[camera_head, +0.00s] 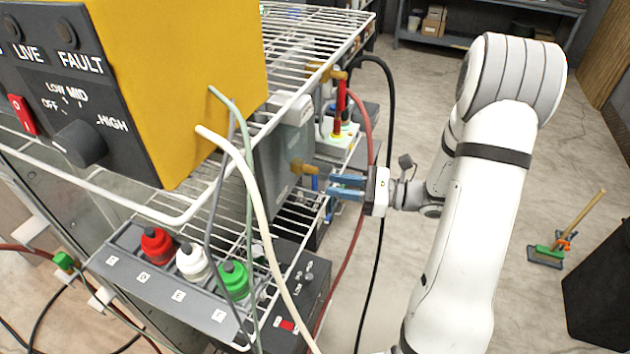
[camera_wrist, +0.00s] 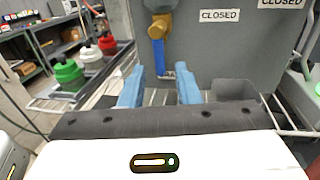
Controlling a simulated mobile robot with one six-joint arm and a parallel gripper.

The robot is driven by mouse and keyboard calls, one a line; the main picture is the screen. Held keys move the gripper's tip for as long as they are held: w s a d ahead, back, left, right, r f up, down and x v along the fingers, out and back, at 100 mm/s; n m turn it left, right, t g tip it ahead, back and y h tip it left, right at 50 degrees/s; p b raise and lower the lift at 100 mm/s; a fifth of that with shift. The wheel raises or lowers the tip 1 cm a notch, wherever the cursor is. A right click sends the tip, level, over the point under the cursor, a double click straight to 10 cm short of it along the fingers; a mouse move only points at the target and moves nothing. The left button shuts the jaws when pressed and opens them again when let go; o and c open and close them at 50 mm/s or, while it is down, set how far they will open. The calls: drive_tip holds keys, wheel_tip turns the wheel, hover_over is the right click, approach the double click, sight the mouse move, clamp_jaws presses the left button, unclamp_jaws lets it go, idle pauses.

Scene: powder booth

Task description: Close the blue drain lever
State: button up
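The blue drain lever (camera_wrist: 161,58) hangs straight down from a brass valve (camera_wrist: 158,27) on the front of a grey tank (camera_wrist: 220,50) in the wrist view. It also shows as a small blue piece in the head view (camera_head: 315,183), just below the brass fitting. My gripper (camera_wrist: 160,82) has two blue fingers, spread apart with nothing between them. In the wrist view the lever lines up with the gap between the fingers, beyond the tips. In the head view my gripper (camera_head: 332,187) is just right of the lever. I cannot tell whether they touch.
Two "CLOSED" labels (camera_wrist: 220,15) are on the tank. A wire rack (camera_head: 300,40) surrounds it, with a red lever (camera_head: 341,102) higher up. Red, white and green bottles (camera_head: 192,262) stand in a tray at left. A red hose and black cable (camera_head: 389,110) hang near my gripper.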

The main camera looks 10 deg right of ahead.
sight(315, 183)
drive_tip(key=p+x, duration=0.1)
drive_tip(key=x, duration=0.5)
drive_tip(key=shift+c, duration=0.2)
clamp_jaws()
